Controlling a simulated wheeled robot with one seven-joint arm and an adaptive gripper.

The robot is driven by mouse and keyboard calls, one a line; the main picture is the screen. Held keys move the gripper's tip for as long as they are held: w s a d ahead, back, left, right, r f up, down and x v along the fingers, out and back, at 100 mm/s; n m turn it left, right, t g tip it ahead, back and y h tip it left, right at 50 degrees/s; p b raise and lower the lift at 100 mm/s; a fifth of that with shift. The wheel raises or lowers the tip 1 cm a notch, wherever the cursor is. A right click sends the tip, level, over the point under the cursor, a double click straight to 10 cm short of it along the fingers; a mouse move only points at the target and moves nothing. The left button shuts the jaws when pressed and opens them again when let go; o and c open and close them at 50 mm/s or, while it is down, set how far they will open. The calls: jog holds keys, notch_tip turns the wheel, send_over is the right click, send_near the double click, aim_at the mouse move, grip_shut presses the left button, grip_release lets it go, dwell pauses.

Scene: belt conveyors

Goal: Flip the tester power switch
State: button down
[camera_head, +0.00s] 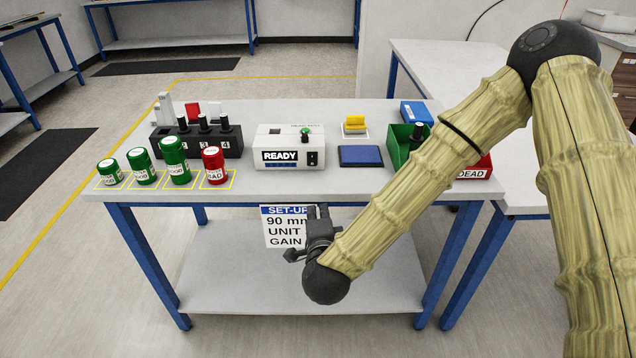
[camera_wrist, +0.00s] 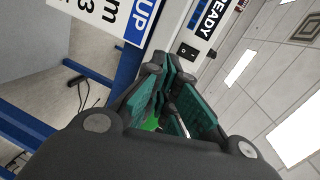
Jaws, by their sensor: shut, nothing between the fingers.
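The switch also shows in the wrist view (camera_wrist: 187,51), just beyond the fingertips. I cannot tell which way the rocker is set. My gripper (camera_head: 312,215) is in front of the bench edge, below the tester and apart from it. In the wrist view my gripper (camera_wrist: 165,68) is shut and empty.
A SET-UP sign (camera_head: 284,228) hangs at the bench front beside my gripper. Left of the tester are a black rack (camera_head: 197,143) and green and red jars (camera_head: 174,160). Right of it are a blue pad (camera_head: 361,156), a green bin (camera_head: 398,152) and a red DEAD bin (camera_head: 478,168).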

aim_at(317, 162)
jog(key=r+m, duration=0.1)
jog(key=r, duration=0.1)
jog(key=w+r+m+t, duration=0.1)
jog(key=r, duration=0.1)
jog(key=shift+w+h, duration=0.15)
jog(key=shift+h, duration=0.25)
jog(key=shift+w+f, duration=0.1)
jog(key=w, duration=0.4)
jog(key=w+f+p, duration=0.1)
jog(key=w, duration=0.4)
jog(key=w+p, duration=0.1)
jog(key=w, duration=0.3)
jog(key=shift+w+f, duration=0.25)
jog(key=shift+f, duration=0.1)
jog(key=shift+w, duration=0.1)
jog(key=shift+f, duration=0.2)
